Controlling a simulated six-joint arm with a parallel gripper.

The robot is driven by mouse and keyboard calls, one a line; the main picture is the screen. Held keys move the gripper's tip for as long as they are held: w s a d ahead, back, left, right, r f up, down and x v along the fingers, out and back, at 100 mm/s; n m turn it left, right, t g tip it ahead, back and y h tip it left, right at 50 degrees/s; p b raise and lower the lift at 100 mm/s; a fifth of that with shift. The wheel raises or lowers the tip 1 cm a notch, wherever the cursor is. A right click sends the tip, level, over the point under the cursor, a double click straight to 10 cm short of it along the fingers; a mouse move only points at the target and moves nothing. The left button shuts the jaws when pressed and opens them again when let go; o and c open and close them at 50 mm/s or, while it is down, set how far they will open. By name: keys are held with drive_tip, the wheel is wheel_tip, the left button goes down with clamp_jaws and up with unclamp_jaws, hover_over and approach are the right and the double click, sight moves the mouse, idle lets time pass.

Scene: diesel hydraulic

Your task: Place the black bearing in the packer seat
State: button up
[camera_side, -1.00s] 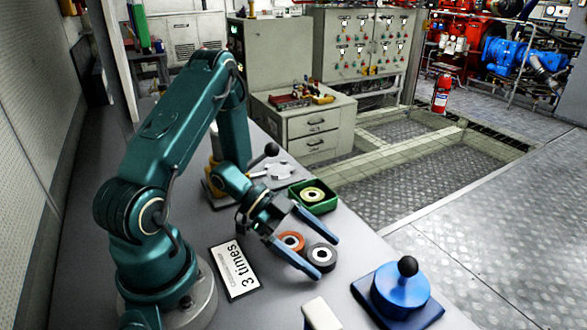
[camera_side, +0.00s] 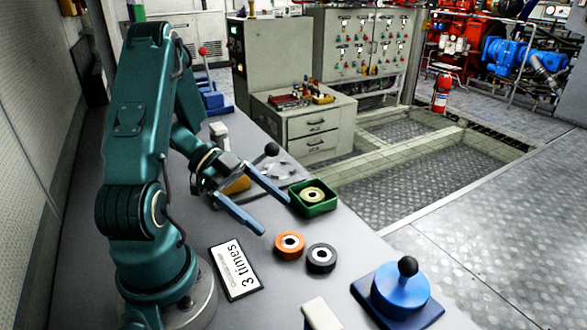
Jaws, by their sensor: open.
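A yellowish bearing (camera_side: 312,193) sits in that tray. A blue round fixture with a black ball knob (camera_side: 399,290) stands on a blue plate at the front right. I cannot tell which part is the packer seat.
A pale block (camera_side: 319,315) is at the front edge. A grey plate with a black-knobbed lever (camera_side: 279,171) is behind my gripper, with a red-knobbed blue device (camera_side: 213,98) farther back. Bench between sign and bearings is clear.

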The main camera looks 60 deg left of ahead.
drive_tip(key=shift+r, duration=0.1)
wheel_tip(320, 180, up, 10)
drive_tip(key=w+a+r+n+t+y, duration=0.2)
drive_tip(key=w+n+y, duration=0.3)
drive_tip(key=w, duration=0.3)
drive_tip(key=w+a+r+n+t+y, duration=0.2)
drive_tip(key=w+n+y, duration=0.25)
drive_tip(key=w, duration=0.35)
drive_tip(key=w+a+r+n+t+y, duration=0.2)
drive_tip(key=w+n+y, duration=0.35)
drive_tip(key=w, duration=0.35)
drive_tip(key=n+g, duration=1.2)
hover_over(323, 255)
drive_tip(key=d, duration=0.2)
wheel_tip(323, 255, down, 5)
drive_tip(key=f, duration=1.1)
drive_tip(key=shift+s+d, duration=0.25)
drive_tip(key=shift+s, duration=0.05)
drive_tip(key=shift+x, duration=2.75)
drive_tip(key=shift+d+f, duration=0.1)
drive_tip(key=shift+d, duration=0.05)
clamp_jaws()
